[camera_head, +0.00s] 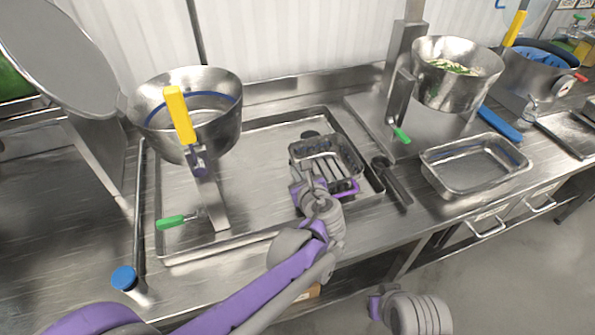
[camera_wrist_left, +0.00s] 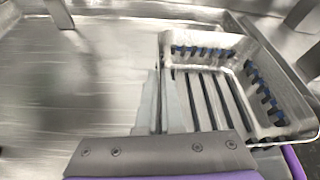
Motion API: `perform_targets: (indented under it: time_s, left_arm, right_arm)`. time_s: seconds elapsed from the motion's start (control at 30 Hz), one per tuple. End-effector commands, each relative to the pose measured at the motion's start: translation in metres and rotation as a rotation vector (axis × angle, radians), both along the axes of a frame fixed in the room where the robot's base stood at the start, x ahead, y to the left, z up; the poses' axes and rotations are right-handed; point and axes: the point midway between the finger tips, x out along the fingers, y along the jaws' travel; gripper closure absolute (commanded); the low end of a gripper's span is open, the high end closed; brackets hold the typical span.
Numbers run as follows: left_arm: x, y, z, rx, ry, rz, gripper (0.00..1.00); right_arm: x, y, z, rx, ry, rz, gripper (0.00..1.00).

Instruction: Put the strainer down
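The strainer (camera_head: 345,150) is a metal basket with long slots in its floor and dark blue patches on its walls. It is at the right part of the shallow sink tray (camera_head: 240,245). In the left wrist view the strainer (camera_wrist_left: 232,95) fills the right half. My left gripper (camera_wrist_left: 163,85) has one finger inside and one outside its left wall, close together, shut on that wall. In the head view the left gripper (camera_head: 310,182) is at the strainer's near side. I cannot tell whether the strainer's underside touches the tray. My right gripper is not visible.
A metal funnel bowl with a yellow handle (camera_head: 178,112) stands left on a post. Another bowl (camera_head: 457,75) with green bits stands back right. An empty metal pan (camera_head: 475,165) is on the right counter. The tray's left part is mostly clear.

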Motion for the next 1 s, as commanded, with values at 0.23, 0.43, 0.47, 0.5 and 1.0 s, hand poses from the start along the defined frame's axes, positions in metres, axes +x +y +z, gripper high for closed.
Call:
perform_targets:
  time_s: [0.23, 0.43, 0.47, 0.5, 1.0]
  left_arm:
    - [0.000, 0.000, -0.002, 0.000, 0.000, 0.000, 0.66]
    - [0.000, 0.000, -0.002, 0.000, 0.000, 0.000, 0.66]
    - [0.000, 0.000, -0.002, 0.000, 0.000, 0.000, 0.66]
    - [0.000, 0.000, -0.001, 0.000, 0.000, 0.000, 0.66]
    - [-0.073, -0.019, 0.031, -0.001, 0.000, -0.005, 0.66]
  right_arm:
    - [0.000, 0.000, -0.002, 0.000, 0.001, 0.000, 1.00]
    - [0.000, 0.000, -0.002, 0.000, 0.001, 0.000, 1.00]
    - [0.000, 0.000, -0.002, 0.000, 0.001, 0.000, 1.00]
    - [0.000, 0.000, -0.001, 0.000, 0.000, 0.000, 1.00]
    - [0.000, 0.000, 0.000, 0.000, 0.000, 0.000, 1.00]
